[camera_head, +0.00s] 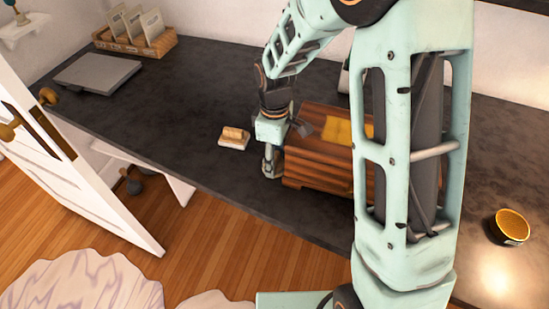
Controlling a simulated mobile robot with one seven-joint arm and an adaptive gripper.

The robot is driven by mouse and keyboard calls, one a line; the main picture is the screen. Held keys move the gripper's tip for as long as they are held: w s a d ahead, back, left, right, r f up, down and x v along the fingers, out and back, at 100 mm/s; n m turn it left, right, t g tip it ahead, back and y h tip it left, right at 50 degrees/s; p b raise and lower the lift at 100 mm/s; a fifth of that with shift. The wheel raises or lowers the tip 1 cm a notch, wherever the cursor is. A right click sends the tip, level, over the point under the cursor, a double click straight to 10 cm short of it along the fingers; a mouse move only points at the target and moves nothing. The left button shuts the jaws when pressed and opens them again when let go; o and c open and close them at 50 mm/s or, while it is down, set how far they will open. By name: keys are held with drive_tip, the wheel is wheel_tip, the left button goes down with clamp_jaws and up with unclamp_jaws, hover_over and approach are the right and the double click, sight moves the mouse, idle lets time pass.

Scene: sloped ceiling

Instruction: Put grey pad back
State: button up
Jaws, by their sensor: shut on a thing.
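My gripper (270,163) points down at the dark countertop, close beside the left end of a striped wooden box (318,165). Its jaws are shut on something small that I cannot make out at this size. A flat grey slab (97,73) lies on the countertop at the back left, far from my gripper; I cannot tell whether it is the grey pad. A small dark grey piece (304,127) shows beside my wrist at the box's top left; I cannot tell whether it is part of my gripper.
The dark countertop (180,105) is clear between the slab and a small light block with a tan top (234,137). A wooden tray with packets (136,38) stands at the back left. A dark round tub with an orange top (510,227) stands at right. A white door (70,150) is at left.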

drive_tip(key=o, duration=0.6)
drive_tip(key=shift+f, duration=0.15)
drive_tip(key=shift+c, duration=0.2)
drive_tip(key=o, duration=0.4)
drive_tip(key=shift+o, duration=0.2)
wheel_tip(320, 180, up, 12)
drive_tip(key=p, duration=0.1)
drive_tip(key=shift+r, duration=0.2)
